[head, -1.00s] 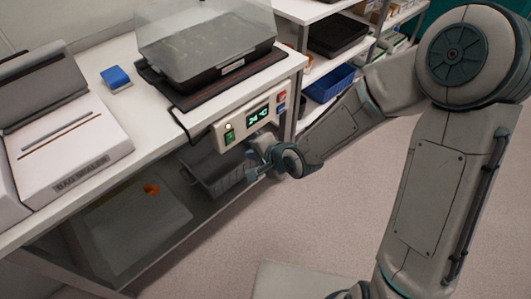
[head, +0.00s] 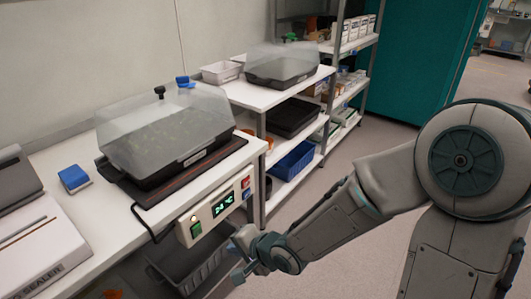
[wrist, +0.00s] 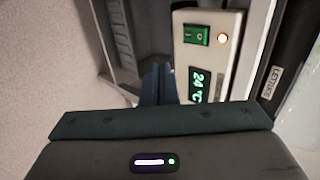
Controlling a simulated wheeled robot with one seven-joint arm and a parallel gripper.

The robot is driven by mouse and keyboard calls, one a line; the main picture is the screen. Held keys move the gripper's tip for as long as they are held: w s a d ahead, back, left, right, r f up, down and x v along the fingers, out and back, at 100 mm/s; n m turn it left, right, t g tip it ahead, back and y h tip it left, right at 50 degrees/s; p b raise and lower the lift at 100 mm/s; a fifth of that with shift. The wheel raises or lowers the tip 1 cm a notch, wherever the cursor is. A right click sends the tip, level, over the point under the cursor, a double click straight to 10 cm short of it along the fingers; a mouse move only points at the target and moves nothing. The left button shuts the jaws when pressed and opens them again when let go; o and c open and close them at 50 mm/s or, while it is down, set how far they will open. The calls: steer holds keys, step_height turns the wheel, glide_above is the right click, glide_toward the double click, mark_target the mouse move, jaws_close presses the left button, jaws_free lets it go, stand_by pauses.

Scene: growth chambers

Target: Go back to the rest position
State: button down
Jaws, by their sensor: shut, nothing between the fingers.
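My gripper (head: 243,274) is shut and empty, low in front of the bench edge. It is just below and to the right of a cream control box (head: 219,208) with a green switch and a display reading 24 °C. In the wrist view my shut fingers (wrist: 157,84) point towards the space beside the control box (wrist: 212,60). Its green switch and a lit orange lamp show there. I cannot tell whether the fingertips touch the box; they look apart from it.
A clear-lidded black tray (head: 170,140) sits on a dark mat on the bench. A blue block (head: 73,178) and a bag sealer (head: 40,245) are to the left. Shelving with a blue bin (head: 293,160) stands behind. Open floor (head: 345,270) lies to the right.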

steer(key=d+r+n+h+p, duration=0.4)
steer(key=d+r+h+p, duration=0.4)
steer(key=d+r+p, duration=0.75)
steer(key=s+d+r+n+g+p, duration=0.1)
steer(key=s+d+r, duration=0.3)
steer(key=r, duration=0.4)
steer(key=s+d+r+n+g+p, duration=0.1)
steer(key=s+d+r+p, duration=0.3)
steer(key=r, duration=0.5)
steer(key=shift+s+d+r+p, duration=0.3)
steer(key=shift+s+d, duration=0.5)
steer(key=shift+d, duration=0.4)
